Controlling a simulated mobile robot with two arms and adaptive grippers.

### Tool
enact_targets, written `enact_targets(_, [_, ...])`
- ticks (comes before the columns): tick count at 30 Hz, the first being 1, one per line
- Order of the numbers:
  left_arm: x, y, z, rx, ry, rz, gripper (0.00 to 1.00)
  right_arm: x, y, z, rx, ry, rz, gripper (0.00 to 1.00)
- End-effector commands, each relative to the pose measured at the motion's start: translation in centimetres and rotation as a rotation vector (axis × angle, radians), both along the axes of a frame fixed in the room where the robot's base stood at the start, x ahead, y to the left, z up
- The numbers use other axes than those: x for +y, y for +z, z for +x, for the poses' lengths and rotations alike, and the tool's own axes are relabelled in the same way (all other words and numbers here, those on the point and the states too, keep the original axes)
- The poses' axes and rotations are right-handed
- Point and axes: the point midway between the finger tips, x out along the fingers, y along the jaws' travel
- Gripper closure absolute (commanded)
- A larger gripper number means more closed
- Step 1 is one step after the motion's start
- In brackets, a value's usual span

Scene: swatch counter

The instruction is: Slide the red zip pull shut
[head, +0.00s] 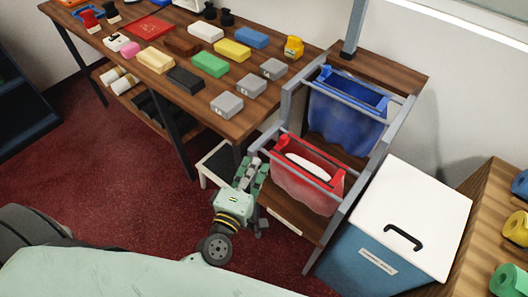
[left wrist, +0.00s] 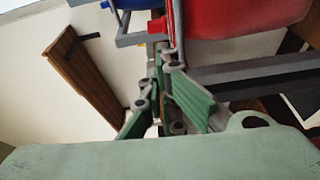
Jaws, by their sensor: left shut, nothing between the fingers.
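The red bag (head: 300,199) hangs in the lower front of a grey rail frame, its top gaping over something white (head: 308,166). A small red block (head: 279,144) sits at the left end of its opening; I cannot tell whether it is the zip pull. A red block also shows beside the grey rail in the left wrist view (left wrist: 157,25), near the red bag (left wrist: 225,18). My left gripper (head: 257,166) is shut and empty, just left of the red bag. In the left wrist view its fingers (left wrist: 160,75) point toward the rail. My right gripper is not in view.
A blue bag (head: 345,125) hangs behind the red one. A white-lidded blue bin (head: 420,215) stands close on the right. The wooden counter (head: 140,85) with several coloured blocks is at the left. Red carpet (head: 120,190) is clear at the lower left.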

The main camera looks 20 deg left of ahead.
Motion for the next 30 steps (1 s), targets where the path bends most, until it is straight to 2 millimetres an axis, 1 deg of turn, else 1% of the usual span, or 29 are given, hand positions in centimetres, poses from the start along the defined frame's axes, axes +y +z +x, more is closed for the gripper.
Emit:
enact_targets(3, [0.2, 1.1, 0.4, -0.021, 0.012, -0.045, 1.0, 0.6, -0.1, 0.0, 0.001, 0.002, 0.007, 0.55])
enact_targets(5, [0.2, 1.3, 0.9, -0.022, 0.014, -0.049, 1.0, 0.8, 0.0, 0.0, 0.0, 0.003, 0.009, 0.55])
enact_targets(8, [0.2, 1.4, 2.4, -0.023, 0.014, -0.047, 1.0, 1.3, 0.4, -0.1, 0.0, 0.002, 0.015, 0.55])
enact_targets(12, [0.1, 1.4, 5.1, -0.023, 0.013, -0.045, 1.0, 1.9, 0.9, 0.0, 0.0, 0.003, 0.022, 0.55])
enact_targets(15, [0.1, 1.3, 6.8, -0.022, 0.013, -0.045, 1.0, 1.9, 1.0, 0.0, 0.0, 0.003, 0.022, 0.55])
enact_targets(19, [0.0, 1.2, 8.7, -0.02, 0.012, -0.044, 1.0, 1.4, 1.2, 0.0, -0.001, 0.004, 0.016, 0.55])
enact_targets(24, [0.0, 1.2, 9.9, -0.019, 0.011, -0.044, 1.0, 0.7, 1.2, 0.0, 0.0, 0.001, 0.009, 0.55])
enact_targets(30, [0.0, 1.1, 10.1, -0.018, 0.011, -0.044, 1.0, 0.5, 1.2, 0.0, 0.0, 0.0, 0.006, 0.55])
